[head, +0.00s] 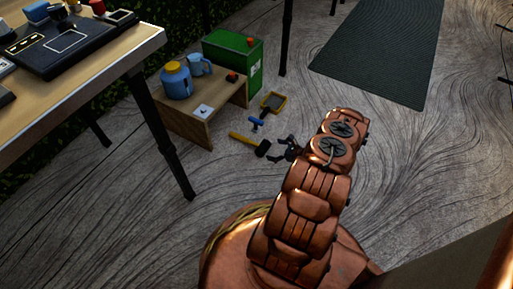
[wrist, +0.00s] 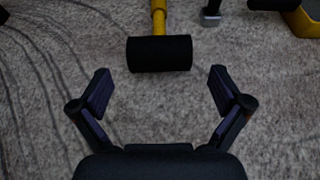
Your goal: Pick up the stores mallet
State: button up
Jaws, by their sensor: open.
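The mallet lies on the grey patterned floor, with a yellow handle (head: 241,137) and a black head (head: 263,149). In the wrist view its black head (wrist: 160,53) is at the upper middle, and the yellow handle (wrist: 158,18) runs up out of the picture. My gripper (head: 284,148) is just right of the mallet head in the head view. In the wrist view my gripper (wrist: 162,90) is open and empty, its two fingers apart. The mallet head lies ahead of the fingertips, roughly centred between them, and no touch shows.
A small blue-and-grey tool (head: 256,123) and a yellow-rimmed tray (head: 273,102) lie just beyond the mallet. A low wooden bench (head: 213,124) holds a blue jug (head: 176,82). A green box (head: 234,62) stands behind it. Open floor lies to the right.

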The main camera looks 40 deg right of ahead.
aim_at(267, 149)
jog(key=shift+b+x, duration=0.5)
jog(key=shift+x, duration=0.85)
jog(key=b+x, duration=0.2)
jog(key=shift+w+a+f, duration=0.15)
jog(key=shift+w+f, duration=0.1)
jog(key=shift+f, duration=0.05)
jog(key=shift+r+b+x, duration=0.25)
jog(key=shift+b+x, duration=0.25)
jog(key=shift+x, duration=0.6)
jog(key=shift+c, duration=0.2)
jog(key=c, duration=1.6)
jog(key=shift+r, duration=0.1)
